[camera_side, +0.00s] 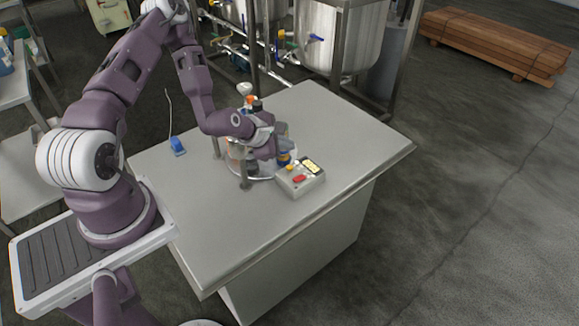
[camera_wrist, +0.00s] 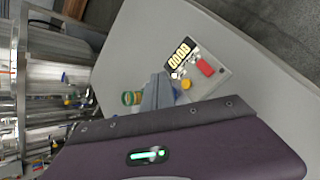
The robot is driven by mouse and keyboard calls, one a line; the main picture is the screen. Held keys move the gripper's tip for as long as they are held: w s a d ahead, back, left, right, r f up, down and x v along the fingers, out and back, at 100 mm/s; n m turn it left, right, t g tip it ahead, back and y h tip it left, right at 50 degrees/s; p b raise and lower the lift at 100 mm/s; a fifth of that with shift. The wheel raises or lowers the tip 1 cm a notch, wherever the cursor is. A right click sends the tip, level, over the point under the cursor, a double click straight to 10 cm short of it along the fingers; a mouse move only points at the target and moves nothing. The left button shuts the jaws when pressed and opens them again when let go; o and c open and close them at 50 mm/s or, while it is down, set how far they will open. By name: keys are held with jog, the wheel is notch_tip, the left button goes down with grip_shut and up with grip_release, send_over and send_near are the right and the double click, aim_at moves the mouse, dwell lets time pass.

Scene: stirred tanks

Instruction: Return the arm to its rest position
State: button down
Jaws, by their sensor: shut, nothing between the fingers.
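My arm reaches over the grey table (camera_side: 215,220). My gripper (camera_side: 279,153) is at the small apparatus on the table, just behind the control box. In the wrist view my gripper (camera_wrist: 158,92) appears as grey fingers beyond the purple wrist housing; they are shut with nothing between them. The control box (camera_side: 313,184) has a lit yellow display, a red button and a yellow knob; it also shows in the wrist view (camera_wrist: 222,84). The small glass vessel (camera_side: 236,158) on a stand is partly hidden behind my gripper and wrist.
A blue device (camera_side: 178,146) with a thin cord lies on the table's left part. Large steel tanks (camera_side: 343,38) with pipes and frame posts stand behind the table. A shelf is at the far left. Timber (camera_side: 495,42) lies on the floor at the back right. The table's front is clear.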

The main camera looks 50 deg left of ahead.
dwell(0.4)
jog(key=s+d+r+m+g, duration=0.1)
jog(key=s+d+r+m, duration=0.25)
jog(key=r+m, duration=0.6)
jog(key=s+d+r+m+g, duration=0.1)
jog(key=s+d+r+m, duration=0.25)
jog(key=r+m, duration=0.55)
jog(key=s+d+r+m, duration=0.2)
jog(key=s+r+m, duration=0.1)
jog(key=s, duration=0.4)
jog(key=s+d+r+m+g, duration=0.1)
jog(key=s+r+m, duration=0.2)
jog(key=s, duration=0.4)
jog(key=s+d+r+m+h, duration=0.1)
jog(key=s+d+r+m, duration=0.1)
jog(key=s+r, duration=0.3)
jog(key=shift+s+d+r+m+g, duration=0.3)
jog(key=shift+s+r+m, duration=0.05)
jog(key=shift+s+m, duration=0.55)
